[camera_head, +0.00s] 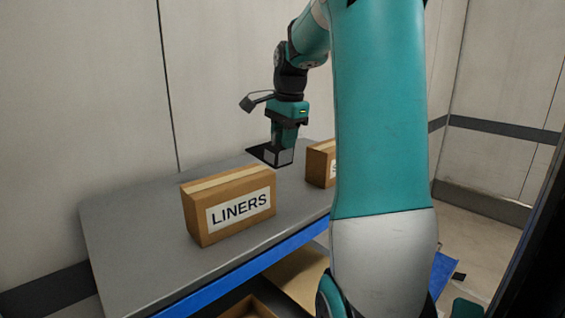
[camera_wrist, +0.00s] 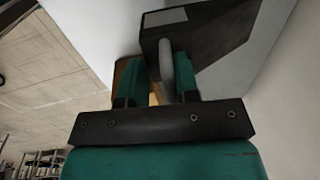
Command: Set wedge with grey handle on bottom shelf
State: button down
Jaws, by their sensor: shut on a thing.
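My gripper (camera_head: 283,146) points down over the rear of the grey upper shelf (camera_head: 140,235). It is shut on the grey handle (camera_wrist: 168,65) of a dark wedge (camera_wrist: 215,40), with one teal finger on each side of the handle. In the head view the dark wedge (camera_head: 262,153) shows low under the fingers, partly hidden by them. I cannot tell whether it touches the shelf or is just above it. The bottom shelf (camera_head: 300,272) shows only in part below the blue front edge, and my arm hides much of it.
A LINERS box (camera_head: 228,205) stands on the upper shelf, front left of my gripper. A second box (camera_head: 319,165) stands close right of the gripper, partly hidden by my arm. An open brown box (camera_head: 247,307) shows low down. The upper shelf's left end is clear.

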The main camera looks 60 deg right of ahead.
aim_at(283, 166)
jog(key=shift+f+p, duration=0.3)
jog(key=shift+f, duration=2.55)
jog(key=c, duration=0.8)
grip_release()
jog(key=shift+o, duration=0.2)
